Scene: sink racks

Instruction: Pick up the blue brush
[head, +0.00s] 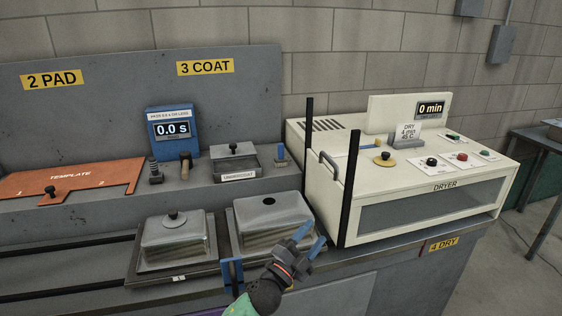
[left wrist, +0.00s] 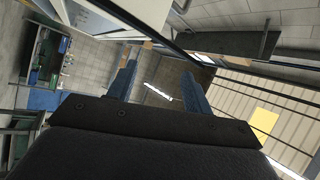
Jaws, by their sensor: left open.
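A small upright blue piece (head: 281,154) stands on the grey ledge just right of the undercoat box. My left gripper (head: 315,234) is in front of the right grey lidded tank, pointing up and right, below and apart from both blue things. Its two blue fingers are apart with nothing between them, as they also show in the left wrist view (left wrist: 160,85). My right gripper is not in view.
The undercoat box (head: 238,162) stands on the ledge. Two grey lidded tanks (head: 174,240) (head: 272,215) sit in front. The cream dryer (head: 410,185) is at the right, with two tall black posts (head: 345,175) at its left.

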